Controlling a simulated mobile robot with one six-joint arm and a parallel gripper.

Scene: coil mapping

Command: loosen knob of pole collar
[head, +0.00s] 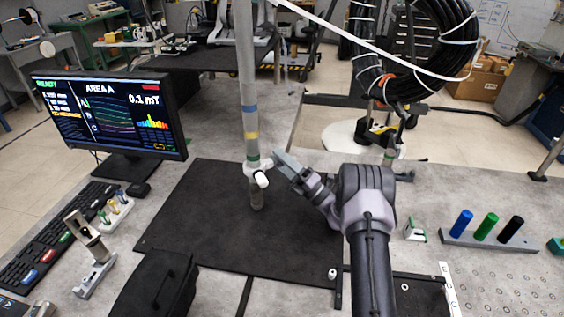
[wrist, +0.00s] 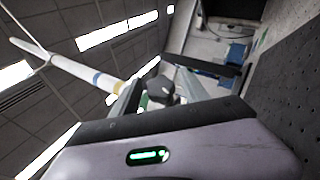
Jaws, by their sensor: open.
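A grey pole (head: 245,75) with blue, yellow and green bands stands upright on the black mat (head: 195,215). It also shows in the wrist view (wrist: 75,66), slanting in from the upper left. A white collar (head: 254,168) sits around its lower part. The collar's white knob (head: 262,181) juts toward the head camera. My gripper (head: 281,160) is open just right of the collar, its fingers pointing at the pole. In the wrist view a dark rounded part (wrist: 159,89) lies between the fingers; I cannot tell whether it is the knob. Contact cannot be told.
A monitor (head: 108,116) and keyboard (head: 55,235) stand at left. A grey stand (head: 93,255) and black box (head: 155,283) are at front left. A rack (head: 487,239) with coloured cylinders is at right. A black cable coil (head: 440,40) hangs behind. Mat around the pole is mostly clear.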

